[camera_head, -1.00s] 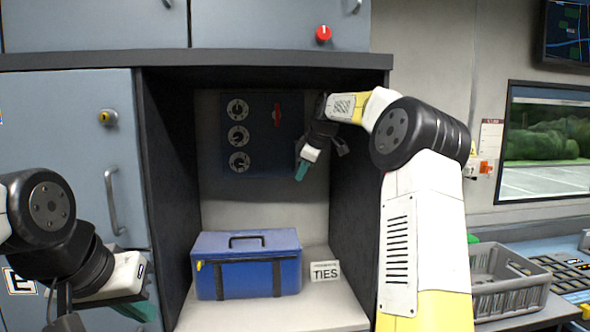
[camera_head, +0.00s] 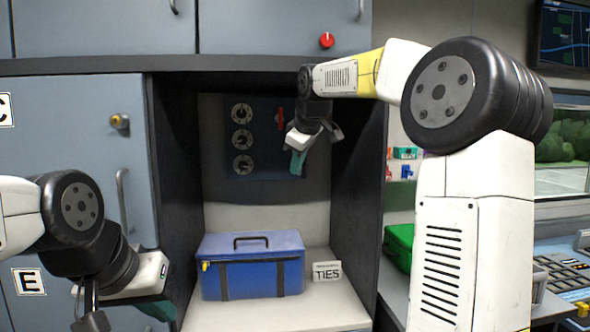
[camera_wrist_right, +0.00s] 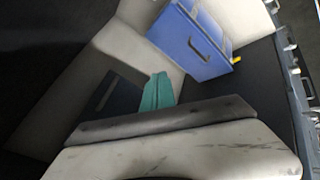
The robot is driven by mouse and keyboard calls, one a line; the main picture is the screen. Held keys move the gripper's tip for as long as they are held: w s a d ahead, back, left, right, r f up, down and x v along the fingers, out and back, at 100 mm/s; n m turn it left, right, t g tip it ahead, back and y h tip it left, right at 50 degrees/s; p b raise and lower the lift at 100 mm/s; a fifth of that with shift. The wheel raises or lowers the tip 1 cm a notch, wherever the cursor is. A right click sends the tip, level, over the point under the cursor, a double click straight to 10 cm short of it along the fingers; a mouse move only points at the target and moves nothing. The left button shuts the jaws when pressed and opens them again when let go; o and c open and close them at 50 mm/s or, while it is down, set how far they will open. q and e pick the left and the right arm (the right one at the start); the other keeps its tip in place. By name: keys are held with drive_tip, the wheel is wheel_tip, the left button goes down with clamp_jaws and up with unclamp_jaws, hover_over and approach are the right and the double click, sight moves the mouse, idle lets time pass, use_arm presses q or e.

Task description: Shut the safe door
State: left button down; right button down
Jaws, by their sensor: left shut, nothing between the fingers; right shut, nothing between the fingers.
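I cannot make out a safe or an open safe door for certain in these views. A grey-blue cabinet door (camera_head: 75,170) with a yellow lock and a metal handle is closed at the left. My right gripper (camera_head: 296,165) reaches into the open niche, shut and empty, in front of the dark blue dial panel (camera_head: 241,165) on the back wall. Its teal fingers (camera_wrist_right: 158,92) show in the right wrist view. My left gripper (camera_head: 158,309) is shut and empty at the lower left, in front of the cabinet.
A blue toolbox (camera_head: 252,274) stands on the niche's white shelf (camera_head: 270,318), beside a TIES card (camera_head: 327,271). It also shows in the right wrist view (camera_wrist_right: 190,42). Dark niche walls flank my right arm. A green object (camera_head: 398,246) is partly hidden behind my right arm.

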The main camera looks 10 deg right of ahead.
drive_tip(key=s+f+m, duration=0.3)
drive_tip(key=s+f, duration=0.2)
drive_tip(key=s, duration=0.6)
drive_tip(key=s+d+f+m, duration=0.1)
drive_tip(key=s+f+m, duration=0.3)
drive_tip(key=s, duration=0.7)
drive_tip(key=s+d+f+m+g+y, duration=0.1)
drive_tip(key=s+f+m, duration=0.2)
drive_tip(key=s+f, duration=0.4)
drive_tip(key=s, duration=0.4)
drive_tip(key=shift+d+f, duration=0.25)
drive_tip(key=shift+f, duration=0.15)
drive_tip(key=c, duration=2.1)
unclamp_jaws()
drive_tip(key=shift+w, duration=0.1)
